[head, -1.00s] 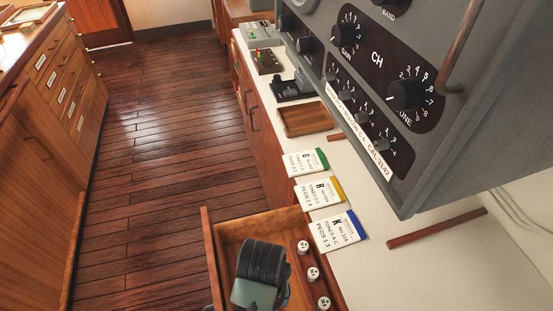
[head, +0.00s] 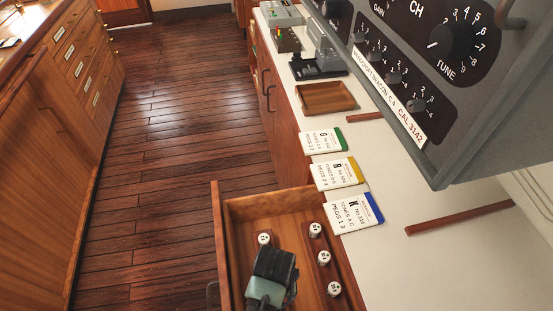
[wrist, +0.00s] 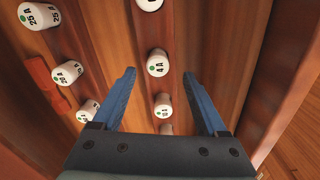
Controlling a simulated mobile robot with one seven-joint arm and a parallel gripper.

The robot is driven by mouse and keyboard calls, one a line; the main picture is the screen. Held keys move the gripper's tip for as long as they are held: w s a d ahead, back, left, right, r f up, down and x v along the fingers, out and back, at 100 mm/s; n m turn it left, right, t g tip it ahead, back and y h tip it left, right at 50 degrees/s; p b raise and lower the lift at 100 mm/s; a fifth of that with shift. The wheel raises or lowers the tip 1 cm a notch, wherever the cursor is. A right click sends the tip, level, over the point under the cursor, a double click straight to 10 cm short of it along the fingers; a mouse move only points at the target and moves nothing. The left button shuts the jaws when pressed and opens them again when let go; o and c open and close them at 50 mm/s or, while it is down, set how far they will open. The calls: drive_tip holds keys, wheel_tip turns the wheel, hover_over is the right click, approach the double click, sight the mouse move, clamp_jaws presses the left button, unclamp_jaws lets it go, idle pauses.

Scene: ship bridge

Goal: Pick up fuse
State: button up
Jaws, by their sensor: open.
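Several white cylindrical fuses stand in an open wooden drawer. In the wrist view, a fuse marked 4A (wrist: 157,62) stands between and level with the fingertips of my gripper (wrist: 159,74). The blue fingers are open, with nothing held. Another fuse (wrist: 163,105) stands just behind it, nearer the palm. A 20A fuse (wrist: 67,72) and a 25A fuse (wrist: 38,15) stand to the left. In the head view, my gripper (head: 272,275) is over the drawer (head: 219,235) and hides part of it. A fuse (head: 264,239) shows just beyond it, and others (head: 315,229) stand to its right.
Three cards with green, yellow and blue edges (head: 375,208) lie on the white counter right of the drawer. An empty wooden tray (head: 326,97) lies farther back. A large grey radio cabinet (head: 445,150) overhangs the right. The drawer's side wall (wrist: 258,75) is close to the right finger.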

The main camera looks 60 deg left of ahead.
wheel_tip(320, 180, down, 5)
drive_tip(key=shift+w+d+r, duration=0.1)
drive_tip(key=shift+d+r, duration=0.05)
drive_tip(key=shift+r, duration=0.05)
clamp_jaws()
idle(0.3)
